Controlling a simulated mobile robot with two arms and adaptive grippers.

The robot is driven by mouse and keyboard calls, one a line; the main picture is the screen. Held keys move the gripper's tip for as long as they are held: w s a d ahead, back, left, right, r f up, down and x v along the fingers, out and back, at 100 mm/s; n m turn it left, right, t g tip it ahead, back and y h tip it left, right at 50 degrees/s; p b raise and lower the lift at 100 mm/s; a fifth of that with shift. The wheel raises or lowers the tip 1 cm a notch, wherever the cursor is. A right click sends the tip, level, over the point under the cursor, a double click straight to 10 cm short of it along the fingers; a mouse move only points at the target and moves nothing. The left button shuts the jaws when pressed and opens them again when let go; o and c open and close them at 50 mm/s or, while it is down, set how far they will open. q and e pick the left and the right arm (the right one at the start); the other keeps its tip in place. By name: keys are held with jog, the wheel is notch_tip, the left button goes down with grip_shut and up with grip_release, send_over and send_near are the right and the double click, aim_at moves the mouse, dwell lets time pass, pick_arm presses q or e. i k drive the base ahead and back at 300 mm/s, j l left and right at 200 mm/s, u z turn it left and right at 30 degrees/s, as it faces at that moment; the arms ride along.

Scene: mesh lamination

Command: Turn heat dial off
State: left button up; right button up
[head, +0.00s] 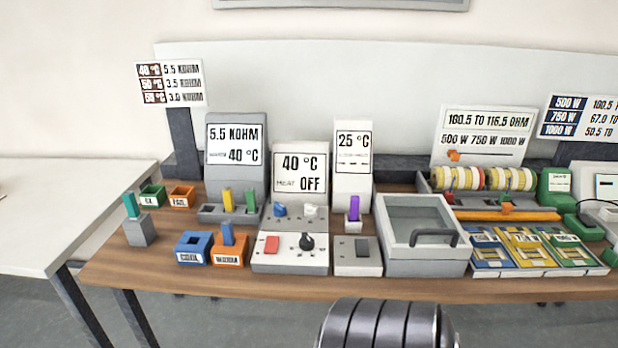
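The heat dial is a round black knob (307,242) on the front face of a white and grey control box (290,262), near the middle of the table. The display (300,172) behind the box reads 40 °C and HEAT OFF. Neither gripper shows in the head view. Nothing covers the dial.
A wooden table (190,283) carries the equipment. Left of the box stand blue (193,248) and orange (229,251) holders. To the right are a small switch box (358,257), a lidded grey tray (424,263) and several colored packs (532,250).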

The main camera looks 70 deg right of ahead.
aim_at(306, 242)
jog(key=z, duration=1.8)
